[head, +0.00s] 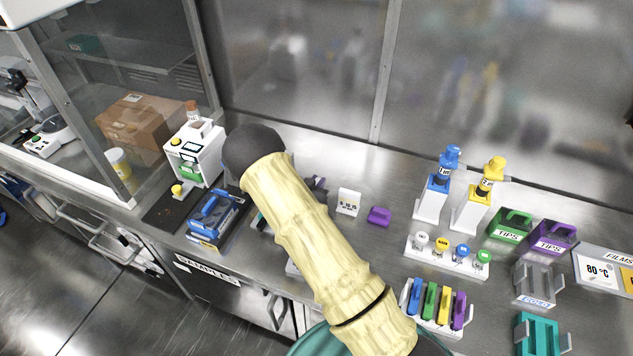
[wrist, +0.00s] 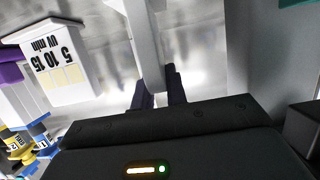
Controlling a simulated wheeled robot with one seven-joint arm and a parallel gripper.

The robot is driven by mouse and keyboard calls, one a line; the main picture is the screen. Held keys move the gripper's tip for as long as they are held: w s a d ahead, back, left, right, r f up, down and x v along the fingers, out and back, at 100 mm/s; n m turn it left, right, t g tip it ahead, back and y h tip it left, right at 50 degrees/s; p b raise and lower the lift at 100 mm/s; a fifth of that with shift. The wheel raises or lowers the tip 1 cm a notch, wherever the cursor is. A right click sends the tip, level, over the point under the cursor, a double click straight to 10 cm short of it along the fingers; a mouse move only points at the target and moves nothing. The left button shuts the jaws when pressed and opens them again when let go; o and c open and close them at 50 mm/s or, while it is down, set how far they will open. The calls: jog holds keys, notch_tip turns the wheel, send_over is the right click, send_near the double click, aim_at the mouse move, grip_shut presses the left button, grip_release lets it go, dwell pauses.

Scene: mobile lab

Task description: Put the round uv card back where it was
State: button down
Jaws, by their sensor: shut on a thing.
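In the wrist view my gripper (wrist: 158,92) has its two dark fingers closed around the lower end of a narrow white piece (wrist: 145,45). This piece runs up out of the picture, and no round face shows, so I cannot confirm it is the round uv card. Left of it, apart from the fingers, is a white board (wrist: 62,62) marked "5 10 15 UV min" with pale yellow patches, appearing upside down. In the head view a small white upright board (head: 348,202) stands on the bench, probably the same one. My arm hides my gripper there.
A purple block (head: 379,216) sits right of the small board. A white device (head: 194,152) and blue rack (head: 214,214) are left.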

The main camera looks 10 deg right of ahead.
jog(key=shift+f, duration=0.2)
jog(key=c, duration=1.4)
grip_release()
jog(key=shift+r, duration=0.15)
jog(key=shift+a+r, duration=0.1)
jog(key=b+v, duration=0.2)
jog(key=v, duration=1)
